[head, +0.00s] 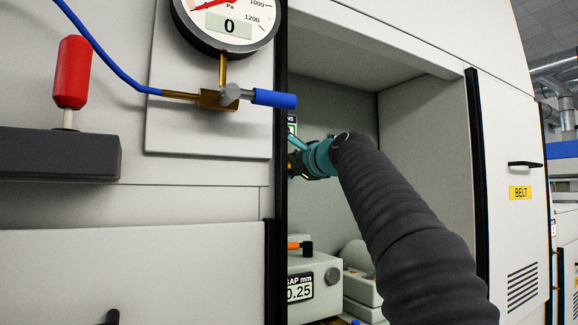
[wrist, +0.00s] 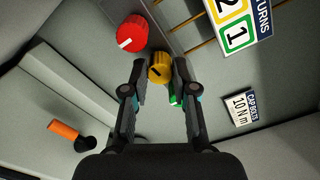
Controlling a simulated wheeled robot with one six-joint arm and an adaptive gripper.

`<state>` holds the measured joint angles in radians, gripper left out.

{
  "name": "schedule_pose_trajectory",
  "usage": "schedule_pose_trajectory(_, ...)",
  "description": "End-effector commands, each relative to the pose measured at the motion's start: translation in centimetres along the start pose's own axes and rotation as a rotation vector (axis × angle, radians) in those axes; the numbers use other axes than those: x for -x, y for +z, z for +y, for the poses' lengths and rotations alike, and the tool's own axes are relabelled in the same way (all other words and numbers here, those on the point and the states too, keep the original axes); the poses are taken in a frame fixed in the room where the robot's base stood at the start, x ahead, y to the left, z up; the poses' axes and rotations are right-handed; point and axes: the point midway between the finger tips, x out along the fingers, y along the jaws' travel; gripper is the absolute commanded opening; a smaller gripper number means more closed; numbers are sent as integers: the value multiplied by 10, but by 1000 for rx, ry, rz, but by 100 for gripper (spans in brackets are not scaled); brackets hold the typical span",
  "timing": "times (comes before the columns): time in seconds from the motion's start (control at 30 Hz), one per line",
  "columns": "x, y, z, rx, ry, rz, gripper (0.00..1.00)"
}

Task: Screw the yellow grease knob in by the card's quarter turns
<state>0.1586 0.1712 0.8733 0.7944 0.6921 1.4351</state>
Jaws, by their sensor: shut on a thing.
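The yellow grease knob (wrist: 160,68) shows in the wrist view with a dark pointer mark on its face. My gripper (wrist: 160,82) is shut on it, one finger on each side. A card headed TURNS (wrist: 262,22) has a yellow tile reading 2 and a green tile reading 1; its top is cut off. A red knob (wrist: 130,34) with a white mark sits beside the yellow one. A green knob (wrist: 174,98) is mostly hidden behind a finger. In the head view, my gripper (head: 301,163) is inside the recess, and the yellow knob cannot be made out.
A small 10 N m card (wrist: 241,108) is at right in the wrist view. An orange handle (wrist: 63,130) juts out at left. A GAP mm box (head: 315,267) stands low in the recess. The dark door edge (head: 279,180) is close left of my gripper.

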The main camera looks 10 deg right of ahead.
Motion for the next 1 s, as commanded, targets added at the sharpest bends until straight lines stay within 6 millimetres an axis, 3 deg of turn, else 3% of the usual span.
schedule_pose_trajectory(0.33, 0, 0, -1, -126, -2, 0, 0)
schedule_pose_trajectory(0.83, 0, 0, -1, -145, -2, 0, 0)
schedule_pose_trajectory(0.87, 0, 0, -1, -145, -2, 0, 30)
schedule_pose_trajectory(0.93, 0, 0, -1, -145, -2, 0, 47)
schedule_pose_trajectory(1.0, 0, 0, -1, -145, -1, 0, 52)
